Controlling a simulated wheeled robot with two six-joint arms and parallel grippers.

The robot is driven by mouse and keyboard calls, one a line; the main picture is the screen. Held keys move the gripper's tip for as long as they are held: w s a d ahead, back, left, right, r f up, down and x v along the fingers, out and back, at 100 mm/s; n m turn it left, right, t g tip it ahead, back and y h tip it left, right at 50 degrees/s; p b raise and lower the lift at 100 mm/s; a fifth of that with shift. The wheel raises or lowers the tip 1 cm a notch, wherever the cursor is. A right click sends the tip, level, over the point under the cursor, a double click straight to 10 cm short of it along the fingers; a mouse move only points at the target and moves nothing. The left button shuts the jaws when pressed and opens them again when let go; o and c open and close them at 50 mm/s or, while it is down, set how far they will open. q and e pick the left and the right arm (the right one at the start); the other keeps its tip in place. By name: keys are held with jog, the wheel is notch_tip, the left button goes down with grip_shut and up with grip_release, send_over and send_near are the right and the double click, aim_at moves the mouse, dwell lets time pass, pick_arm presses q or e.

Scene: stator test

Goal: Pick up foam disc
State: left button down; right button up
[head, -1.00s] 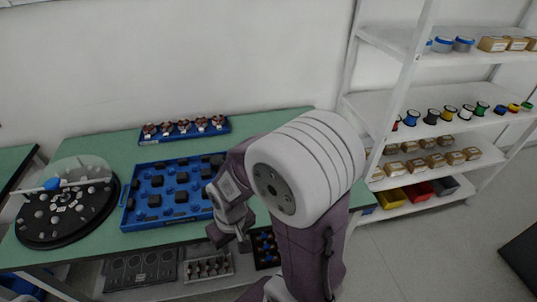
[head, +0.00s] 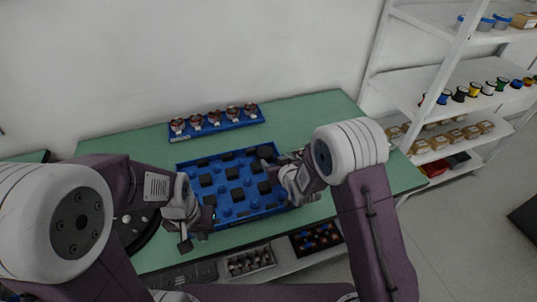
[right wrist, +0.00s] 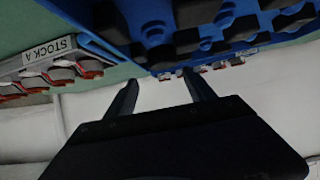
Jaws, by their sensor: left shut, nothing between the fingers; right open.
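The blue tray (head: 180,185) lies on the green bench and holds several black blocks and blue round pieces. A dark rounded piece (head: 266,151) sits at its back right corner; I cannot tell for certain whether it is the foam disc. My right gripper (head: 276,167) is over the tray's right side, close to that piece. In the right wrist view its fingers (right wrist: 160,88) are apart with nothing between them, and the tray (right wrist: 100,50) fills the top. My left gripper (head: 186,240) is shut and empty at the tray's front left.
A blue rack (head: 222,124) with several copper-coloured stators stands behind the tray; a STOCK A label (right wrist: 48,48) shows in the right wrist view. A black round plate (head: 128,232) is partly hidden by my left arm. White shelves (head: 440,95) stand at the right. Bench (head: 345,115) at back right is clear.

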aim_at(266, 153)
jog(key=shift+a+r, duration=0.1)
jog(key=shift+a, duration=0.25)
jog(key=p+x, duration=0.1)
jog(key=x, duration=0.8)
jog(key=shift+w+a, duration=0.1)
jog(key=shift+w, duration=0.15)
jog(key=shift+s, duration=0.1)
jog(key=shift+c, duration=0.6)
jog(key=c, duration=0.8)
